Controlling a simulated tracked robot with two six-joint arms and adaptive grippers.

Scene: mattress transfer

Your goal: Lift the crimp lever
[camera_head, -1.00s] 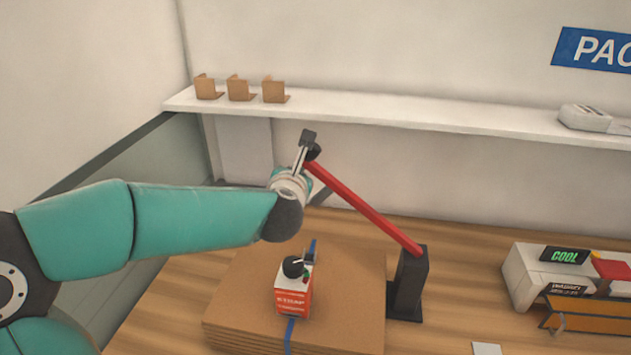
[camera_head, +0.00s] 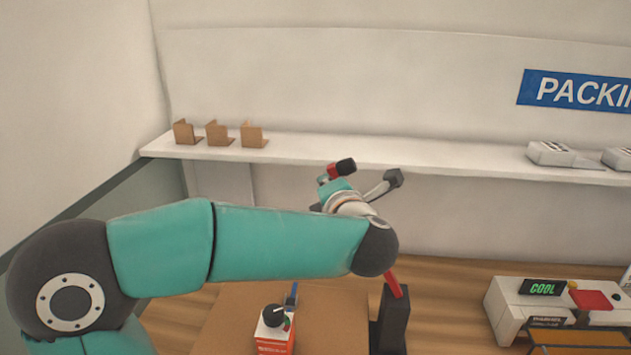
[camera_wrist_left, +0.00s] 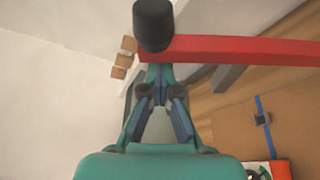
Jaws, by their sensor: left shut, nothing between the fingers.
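The crimp lever is a red bar with a black grip, hinged on a black post (camera_head: 394,322). In the head view its black grip (camera_head: 345,166) shows above my wrist and a short red length shows near the post; my left arm hides the middle. In the left wrist view the red bar (camera_wrist_left: 240,50) runs right from the black grip (camera_wrist_left: 153,24). My left gripper (camera_wrist_left: 158,75) is shut and empty, its fingertips at the underside of the bar near the grip; exact contact is unclear. In the head view my left gripper (camera_head: 323,181) is mostly hidden by the wrist. My right gripper is not in view.
A red-and-white box (camera_head: 275,335) with a black knob sits on a cardboard stack (camera_head: 235,315). A white machine (camera_head: 510,308) with a COOL display stands right of the post. A white shelf (camera_head: 310,147) with small cardboard pieces (camera_head: 219,135) runs behind my wrist.

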